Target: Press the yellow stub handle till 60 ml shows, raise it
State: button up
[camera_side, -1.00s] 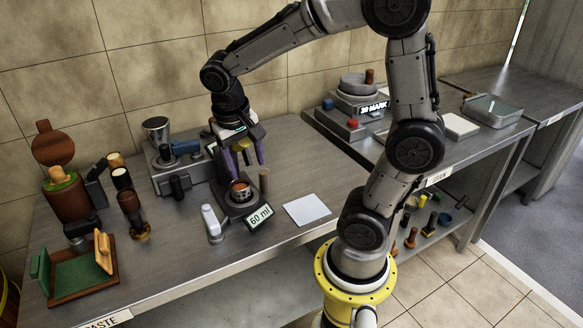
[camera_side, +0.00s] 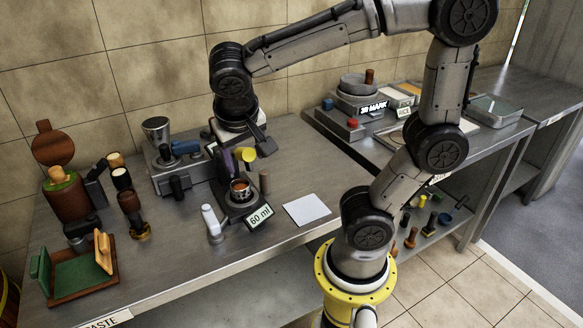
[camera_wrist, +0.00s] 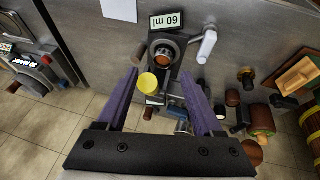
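A white-topped lever (camera_side: 212,222) stands left of the machine and a brown post (camera_side: 264,181) right of it. A grey grinder-like unit (camera_side: 172,165) is behind left. A white sheet (camera_side: 306,209) lies on the clear counter at right.

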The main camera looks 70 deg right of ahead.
notch_tip(320, 180, up, 4)
jog(key=s+m, duration=0.1)
jog(key=s, duration=0.1)
jog(key=s+a+f+n+t+y, duration=0.1)
jog(key=s+f+n+t+y, duration=0.1)
jog(key=s+n, duration=0.4)
jog(key=shift+s+a+f+t+y, duration=0.3)
jog(key=shift+s+a+f+y, duration=0.05)
jog(key=shift+s+f+y, duration=0.55)
dwell(0.3)
